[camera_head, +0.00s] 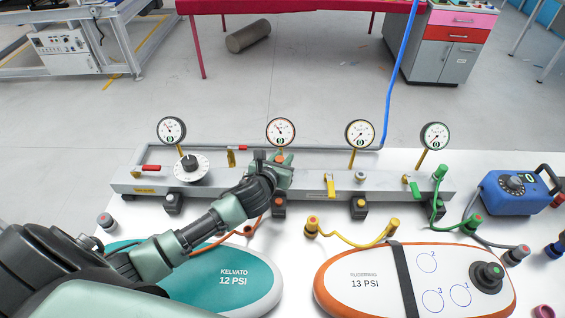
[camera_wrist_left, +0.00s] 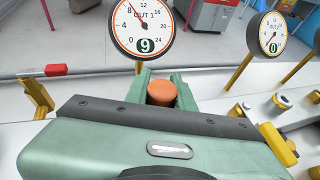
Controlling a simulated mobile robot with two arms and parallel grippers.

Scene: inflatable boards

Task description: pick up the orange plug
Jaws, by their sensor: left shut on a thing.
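The orange plug (camera_wrist_left: 162,93) shows as a round orange top between the fingers of my left gripper (camera_wrist_left: 160,88) in the wrist view. In the head view my left gripper (camera_head: 278,163) is over the grey manifold rail (camera_head: 310,183), just below the second gauge from the left. A bit of orange shows at its fingertips there. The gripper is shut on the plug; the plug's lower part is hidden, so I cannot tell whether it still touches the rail. My right gripper is not in view.
Several gauges (camera_head: 360,134) stand on yellow stems along the rail. A yellow valve handle (camera_head: 330,186) is right of my gripper. A blue pump (camera_head: 512,190) stands right.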

